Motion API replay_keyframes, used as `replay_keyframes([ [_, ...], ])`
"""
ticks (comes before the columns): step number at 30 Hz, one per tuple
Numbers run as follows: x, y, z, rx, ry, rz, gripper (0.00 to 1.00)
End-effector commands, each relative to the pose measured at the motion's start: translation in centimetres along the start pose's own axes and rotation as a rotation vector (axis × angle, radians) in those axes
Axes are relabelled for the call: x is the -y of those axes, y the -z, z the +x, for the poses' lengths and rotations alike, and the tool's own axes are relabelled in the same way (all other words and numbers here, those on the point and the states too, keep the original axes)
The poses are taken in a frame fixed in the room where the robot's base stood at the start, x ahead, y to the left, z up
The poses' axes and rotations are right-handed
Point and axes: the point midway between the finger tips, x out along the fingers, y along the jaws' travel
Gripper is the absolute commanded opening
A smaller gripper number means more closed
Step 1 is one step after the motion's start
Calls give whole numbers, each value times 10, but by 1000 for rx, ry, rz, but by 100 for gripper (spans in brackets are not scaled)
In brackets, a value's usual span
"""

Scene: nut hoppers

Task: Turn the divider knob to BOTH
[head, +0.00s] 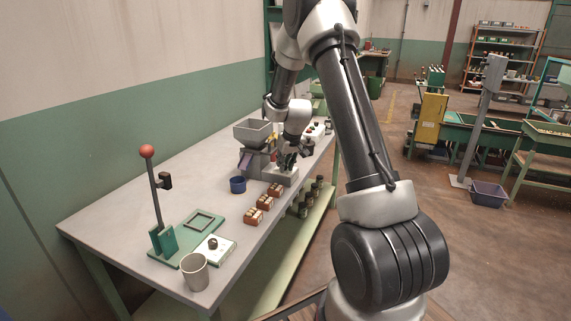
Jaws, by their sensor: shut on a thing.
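My gripper (287,160) is at the front of the grey hopper (253,133), fingers pointing down over a pale grey block (283,177) at the hopper's foot. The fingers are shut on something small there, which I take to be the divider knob. The fingers and distance hide the knob, so I cannot tell which way it points, and no BOTH label can be read.
A blue cup (237,184) stands left of the block. Several brown boxes (265,202) line the bench's front edge. A red-balled lever (147,152), a white box with a black knob (215,247) and a grey cup (194,271) stand nearer.

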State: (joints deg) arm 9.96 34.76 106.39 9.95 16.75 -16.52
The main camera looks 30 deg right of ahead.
Motion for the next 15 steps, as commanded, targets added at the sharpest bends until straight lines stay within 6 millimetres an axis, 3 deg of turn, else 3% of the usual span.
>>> replay_keyframes([
  [15, 0, 1, 0, -1, -31, 76, 0],
])
